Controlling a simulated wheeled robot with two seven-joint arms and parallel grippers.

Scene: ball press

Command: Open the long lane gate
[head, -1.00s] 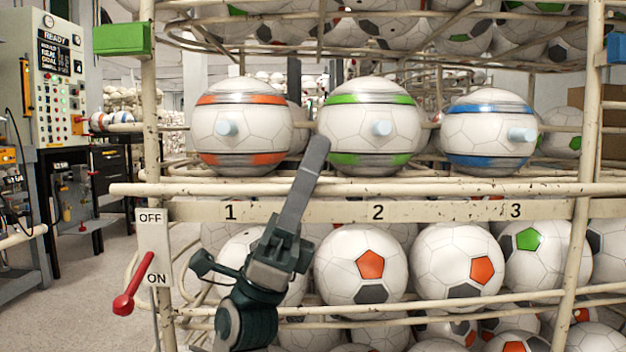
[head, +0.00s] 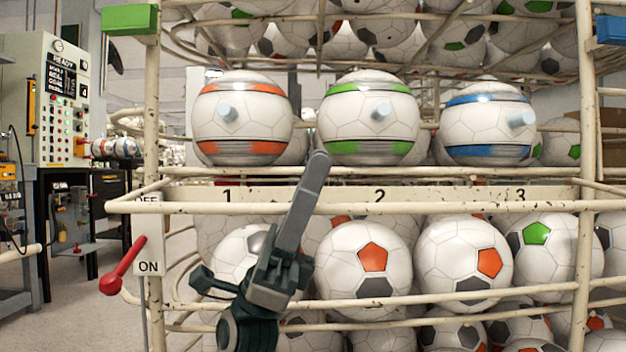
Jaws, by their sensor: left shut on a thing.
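The long lane gate shows as a long off-white rail (head: 450,207) running across the rack, in front of the plate numbered 1, 2 and 3. Its left end bends back toward the rack post, and the rail covers part of the OFF label. My left gripper (head: 316,165) comes up from below. Its long grey fingers are shut on the rail between numbers 1 and 2, with the tips above it. The far finger is hidden. Behind the gate sit an orange-banded ball (head: 242,118), a green-banded ball (head: 368,119) and a blue-banded ball (head: 488,125). My right gripper is not in view.
A red lever (head: 123,266) points down-left at the OFF/ON plate (head: 148,266). More footballs fill the racks above and below. A control panel (head: 60,105) stands at the left. Open floor (head: 75,310) shows at lower left.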

